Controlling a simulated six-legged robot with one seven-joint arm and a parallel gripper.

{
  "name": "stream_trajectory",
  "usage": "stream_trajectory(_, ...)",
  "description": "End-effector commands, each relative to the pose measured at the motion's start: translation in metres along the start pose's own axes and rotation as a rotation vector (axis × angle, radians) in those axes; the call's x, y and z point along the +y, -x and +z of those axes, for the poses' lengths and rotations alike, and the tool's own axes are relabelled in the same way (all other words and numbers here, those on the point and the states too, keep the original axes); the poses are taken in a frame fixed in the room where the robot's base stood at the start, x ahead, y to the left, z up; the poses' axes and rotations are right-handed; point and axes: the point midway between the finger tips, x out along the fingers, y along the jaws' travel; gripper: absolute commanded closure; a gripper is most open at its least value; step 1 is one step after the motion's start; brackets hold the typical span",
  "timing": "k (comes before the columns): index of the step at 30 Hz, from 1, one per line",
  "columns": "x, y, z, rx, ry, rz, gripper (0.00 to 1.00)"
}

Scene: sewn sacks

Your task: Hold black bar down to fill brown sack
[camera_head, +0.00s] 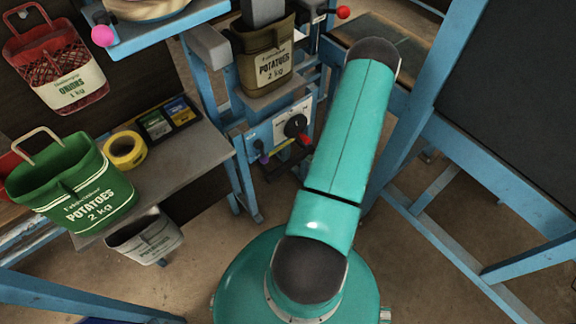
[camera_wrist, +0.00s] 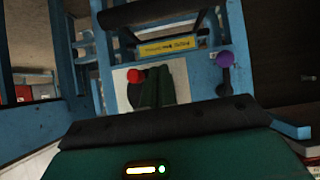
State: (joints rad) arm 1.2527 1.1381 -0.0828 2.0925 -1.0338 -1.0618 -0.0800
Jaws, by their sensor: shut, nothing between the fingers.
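The brown sack (camera_head: 262,58), printed POTATOES 2 kg, hangs upright under a grey spout (camera_head: 263,12) on a blue frame in the head view. A black bar (camera_wrist: 160,12) runs across the top of the wrist view, past a yellow label. My gripper (camera_wrist: 155,90) shows in the wrist view as dark green fingers, shut and empty, in front of a pale panel. The bar looks apart from the fingers. In the head view my gripper is hidden behind my arm. The sack's inside is out of sight.
A panel (camera_head: 265,132) with a black dial and red-tipped handle (camera_head: 306,139) sits below the sack. A purple knob (camera_wrist: 225,59) and a red knob (camera_wrist: 135,75) flank my fingers. A green sack (camera_head: 85,185) and yellow tape (camera_head: 125,150) are at left. Blue beams stand at right.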

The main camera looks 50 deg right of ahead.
Motion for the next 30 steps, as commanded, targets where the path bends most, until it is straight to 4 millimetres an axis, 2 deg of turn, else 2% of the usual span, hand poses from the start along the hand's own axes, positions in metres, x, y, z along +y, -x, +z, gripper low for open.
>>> stream_trajectory(1,-0.001,0.002,0.009,0.011,-0.016,-0.001,1.0)
stream_trajectory(4,-0.002,0.004,0.016,0.027,-0.028,-0.006,1.0)
stream_trajectory(17,-0.001,0.002,0.018,0.03,-0.03,-0.007,1.0)
stream_trajectory(23,-0.004,-0.023,0.017,0.03,-0.029,-0.01,1.0)
stream_trajectory(30,-0.006,-0.071,0.015,0.03,-0.029,-0.011,1.0)
